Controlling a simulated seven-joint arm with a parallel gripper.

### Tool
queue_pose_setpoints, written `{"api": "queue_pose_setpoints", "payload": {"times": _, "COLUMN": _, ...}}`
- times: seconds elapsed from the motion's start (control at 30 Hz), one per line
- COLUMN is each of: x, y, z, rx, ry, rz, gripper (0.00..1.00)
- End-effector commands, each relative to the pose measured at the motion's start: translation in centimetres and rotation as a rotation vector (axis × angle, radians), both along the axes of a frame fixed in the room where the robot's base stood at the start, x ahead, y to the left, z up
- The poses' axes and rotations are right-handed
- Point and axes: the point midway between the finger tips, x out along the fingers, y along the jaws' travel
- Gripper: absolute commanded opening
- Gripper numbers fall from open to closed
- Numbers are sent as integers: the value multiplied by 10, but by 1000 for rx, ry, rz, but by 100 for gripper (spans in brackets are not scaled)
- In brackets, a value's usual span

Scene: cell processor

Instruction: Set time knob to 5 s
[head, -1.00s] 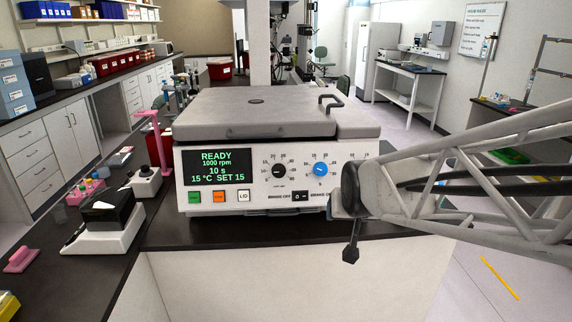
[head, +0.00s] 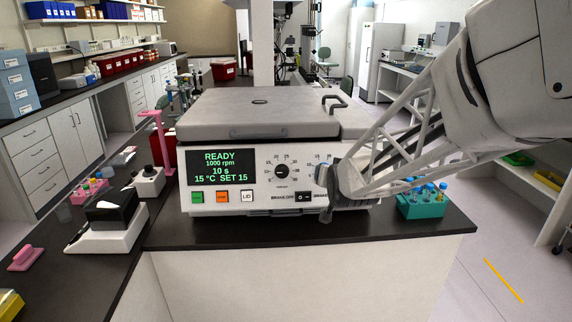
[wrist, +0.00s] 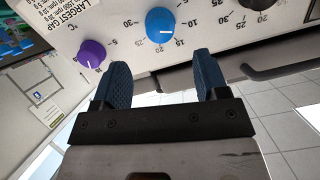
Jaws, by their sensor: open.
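The processor (head: 262,205) stands on the dark bench, its display (head: 219,168) showing READY, 1000 rpm, 10 s and 15 °C SET 15. A black knob (head: 281,171) is on its front panel. A blue knob (wrist: 160,25) with a numbered dial shows in the wrist view, with a white pointer line towards its lower edge. My gripper (wrist: 161,78) is open, its two fingers either side of the blue knob's line but short of it, with nothing between them. In the head view my gripper (head: 330,180) covers most of the blue knob.
A purple knob (wrist: 91,54) marked °C is left of the blue knob in the wrist view. A teal tube rack (head: 421,206) stands right of the processor.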

Motion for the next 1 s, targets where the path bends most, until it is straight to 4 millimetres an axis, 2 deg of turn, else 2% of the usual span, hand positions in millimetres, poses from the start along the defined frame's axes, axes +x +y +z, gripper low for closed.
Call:
{"api": "queue_pose_setpoints", "payload": {"times": 0.47, "x": 9, "y": 0, "z": -4, "rx": 0, "ry": 2, "rz": -1, "gripper": 67}}
{"api": "queue_pose_setpoints", "payload": {"times": 1.0, "x": 49, "y": 1, "z": -21, "rx": 0, "ry": 3, "rz": 0, "gripper": 67}}
